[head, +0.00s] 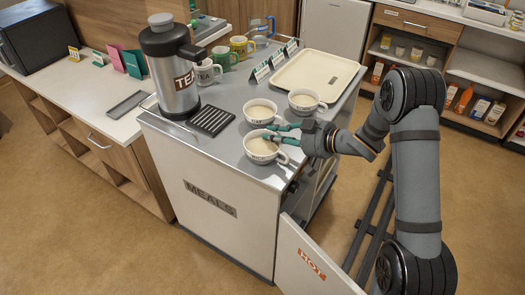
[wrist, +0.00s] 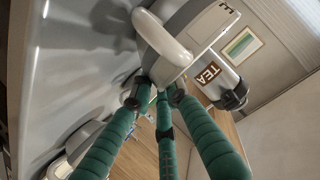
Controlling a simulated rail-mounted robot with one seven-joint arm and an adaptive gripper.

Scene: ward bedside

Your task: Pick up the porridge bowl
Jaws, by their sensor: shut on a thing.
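Three white bowls with handles and pale contents are on the metal trolley top in the head view: a front bowl (head: 262,158), one behind it (head: 260,112) and one at the right (head: 304,103). Their labels are too small to read surely, so I cannot tell which holds porridge. My gripper (head: 276,132) has its green fingers at the back right rim of the front bowl and is shut on it. In the wrist view the fingers (wrist: 157,92) close together by a white rounded part (wrist: 165,48) of a bowl. I cannot tell whether the bowl is clear of the trolley.
The trolley (head: 220,215) also bears a steel tea urn (head: 172,80), a black drip grille (head: 212,120), several coloured mugs (head: 240,46), small cards (head: 270,64) and a cream tray (head: 315,72). A door marked HOT (head: 312,262) stands open at the trolley's front right.

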